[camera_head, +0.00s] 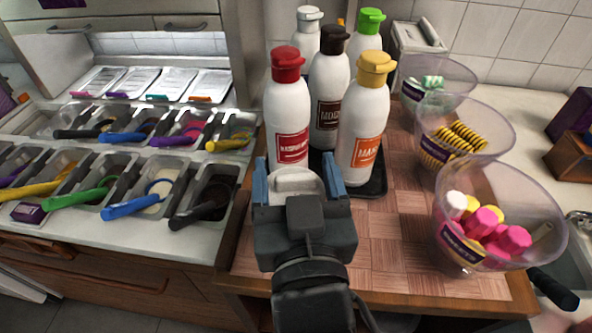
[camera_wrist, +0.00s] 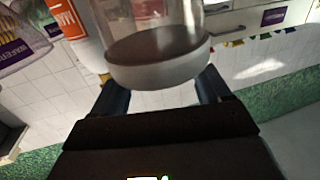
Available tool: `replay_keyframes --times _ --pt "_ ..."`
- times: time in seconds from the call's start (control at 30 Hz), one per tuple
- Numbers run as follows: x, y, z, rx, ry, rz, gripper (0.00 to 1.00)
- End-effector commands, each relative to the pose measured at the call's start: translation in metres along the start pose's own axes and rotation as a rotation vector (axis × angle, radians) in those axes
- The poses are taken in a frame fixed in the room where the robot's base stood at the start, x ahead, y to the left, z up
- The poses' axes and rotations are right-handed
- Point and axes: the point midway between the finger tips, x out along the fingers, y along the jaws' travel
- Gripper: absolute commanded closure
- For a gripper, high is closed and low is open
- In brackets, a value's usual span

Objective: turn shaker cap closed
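A shaker shows in the wrist view with a clear body (camera_wrist: 150,20), brown contents and a pale grey cap (camera_wrist: 155,70). The wrist picture looks turned upside down, so the cap lies below the body there. In the head view the pale round cap (camera_head: 293,181) shows just beyond my gripper (camera_head: 296,180). My gripper's two blue-grey fingers stand wide apart, one on each side of the cap, close to its edges. I cannot tell whether they press on it. My gripper hides the lower part of the shaker in the head view.
Several sauce bottles, including a red-capped one (camera_head: 288,110) and a yellow-capped one (camera_head: 362,120), stand on a black tray (camera_head: 377,184) just behind. Clear bowls of sweets (camera_head: 497,215) stand to the right. Topping bins with scoops (camera_head: 155,198) fill the left counter. The wooden board (camera_head: 395,255) is clear in front.

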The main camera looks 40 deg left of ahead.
Motion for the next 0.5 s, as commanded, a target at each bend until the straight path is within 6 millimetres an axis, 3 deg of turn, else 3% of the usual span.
replay_keyframes --times 0.5 --pt "-0.0003 0.0 -0.0001 0.0 0.0 0.0 0.71"
